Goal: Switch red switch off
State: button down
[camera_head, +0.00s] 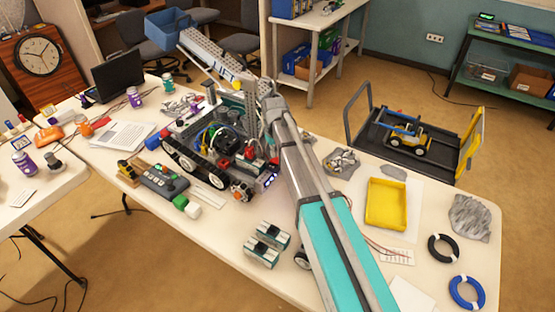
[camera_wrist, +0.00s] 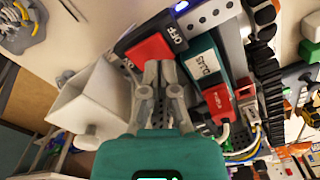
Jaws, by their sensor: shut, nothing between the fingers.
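The red switch (camera_wrist: 150,50) is in the upper middle of the wrist view. It is a red rocker in a black housing, with white "OFF" lettering on the black part at its upper right. My gripper (camera_wrist: 160,68) is shut and empty. Its grey fingertips are at the lower edge of the red face; I cannot tell whether they touch it. In the head view the switch and my fingertips cannot be made out clearly near my arm and the tracked robot (camera_head: 222,140).
The tracked robot's lift arm (camera_head: 215,58) rises toward the back left. A yellow tray (camera_head: 386,204) stands on the table to the right.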

aim_at(275, 161)
jog(key=shift+f+b, duration=1.4)
dwell(1.3)
jog(key=shift+r, duration=0.15)
jog(key=shift+r+p, duration=3.4)
jog(key=shift+p, duration=0.15)
jog(key=s+d+m, duration=0.2)
jog(key=s+d, duration=0.6)
jog(key=s, duration=0.3)
jog(key=s+d+m, duration=0.3)
jog(key=s+d, duration=0.4)
jog(key=s, duration=0.4)
jog(key=shift+s+d, duration=0.3)
jog(key=shift+d, duration=0.05)
